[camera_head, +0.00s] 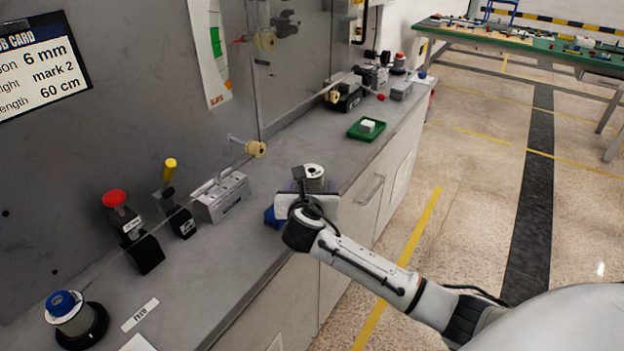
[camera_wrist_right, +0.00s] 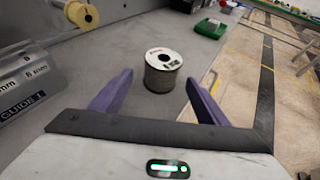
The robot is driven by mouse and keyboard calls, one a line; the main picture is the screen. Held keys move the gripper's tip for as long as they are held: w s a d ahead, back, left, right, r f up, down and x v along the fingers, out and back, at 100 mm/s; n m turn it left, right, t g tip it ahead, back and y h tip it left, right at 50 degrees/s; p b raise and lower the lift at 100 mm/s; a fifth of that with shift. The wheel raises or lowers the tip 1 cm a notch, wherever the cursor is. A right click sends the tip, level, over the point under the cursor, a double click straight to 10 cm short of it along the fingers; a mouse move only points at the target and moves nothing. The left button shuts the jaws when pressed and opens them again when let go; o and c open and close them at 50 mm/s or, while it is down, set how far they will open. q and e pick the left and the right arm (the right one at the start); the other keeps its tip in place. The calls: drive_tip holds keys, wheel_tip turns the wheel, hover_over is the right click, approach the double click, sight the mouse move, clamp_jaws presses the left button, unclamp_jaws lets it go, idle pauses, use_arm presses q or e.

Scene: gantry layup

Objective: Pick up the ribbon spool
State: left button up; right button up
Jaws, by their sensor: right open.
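The ribbon spool (camera_wrist_right: 162,75) stands upright on the grey bench in the right wrist view, with a pale top flange, a dark centre hole and grey ribbon wound round it. In the head view its pale top (camera_head: 314,171) shows just beyond my right gripper (camera_head: 298,190), which hides its lower part. In the wrist view, the purple fingers of my right gripper (camera_wrist_right: 159,80) are spread wide with the spool between and slightly beyond their tips. I see a gap on each side. My left gripper is not in view.
A metal guide block (camera_head: 222,197) and a yellow roller (camera_head: 256,149) are left of the spool. Red-knobbed (camera_head: 132,230) and yellow-knobbed (camera_head: 175,200) levers stand nearer. A green tray (camera_head: 361,135) holding a white block lies farther along. The bench's front edge is close on the right.

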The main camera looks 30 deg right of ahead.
sight(311, 181)
drive_tip(key=w+d, duration=0.2)
drive_tip(key=w, duration=0.1)
drive_tip(key=shift+d+f, duration=0.2)
drive_tip(key=shift+w+d+f, duration=0.3)
drive_tip(key=shift+w+d, duration=0.05)
drive_tip(key=shift+w, duration=0.1)
drive_tip(key=shift+c, duration=0.2)
drive_tip(key=shift+r, duration=0.1)
drive_tip(key=c, duration=1.4)
